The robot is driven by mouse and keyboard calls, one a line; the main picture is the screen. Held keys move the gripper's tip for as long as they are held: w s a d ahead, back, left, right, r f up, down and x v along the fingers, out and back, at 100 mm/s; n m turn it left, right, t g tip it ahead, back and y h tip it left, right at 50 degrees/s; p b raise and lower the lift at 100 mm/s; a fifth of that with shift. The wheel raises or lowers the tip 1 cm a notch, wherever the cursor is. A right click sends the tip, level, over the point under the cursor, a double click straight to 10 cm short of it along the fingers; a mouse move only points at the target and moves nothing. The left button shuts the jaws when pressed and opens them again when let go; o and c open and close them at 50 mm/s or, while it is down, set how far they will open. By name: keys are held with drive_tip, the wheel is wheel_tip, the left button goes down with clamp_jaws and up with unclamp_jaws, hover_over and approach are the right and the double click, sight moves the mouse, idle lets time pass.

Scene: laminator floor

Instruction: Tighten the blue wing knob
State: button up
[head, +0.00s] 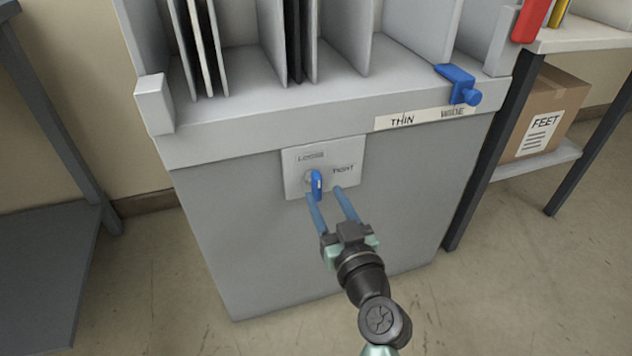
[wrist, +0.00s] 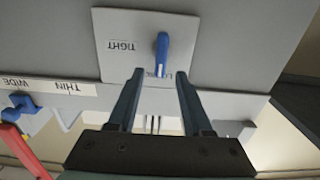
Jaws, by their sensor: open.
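The blue wing knob (head: 317,185) sits on a light grey plate (head: 296,180) on the front of the grey cabinet. The plate reads "LOOSE" above the knob and "TIGHT" to its right. The knob's wing stands about upright in the head view. In the wrist view the knob (wrist: 162,54) shows upside down, past the fingertips and between their lines. My gripper (head: 331,192) is open, its two blue fingers pointing at the plate. In the wrist view the gripper (wrist: 160,74) has nothing between its fingers. I cannot tell whether a fingertip touches the knob.
A rack with upright dividers (head: 345,45) tops the cabinet. A blue clamp (head: 460,84) sits on its edge by a "THIN" and "WIDE" label strip (head: 420,118). A shelf at right holds a cardboard box (head: 545,115) marked "FEET". A dark table (head: 40,270) stands at left.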

sight(319, 185)
drive_tip(key=b+x, duration=0.1)
drive_tip(key=x, duration=0.4)
drive_tip(key=shift+w+a, duration=0.2)
drive_tip(key=shift+w, duration=0.15)
clamp_jaws()
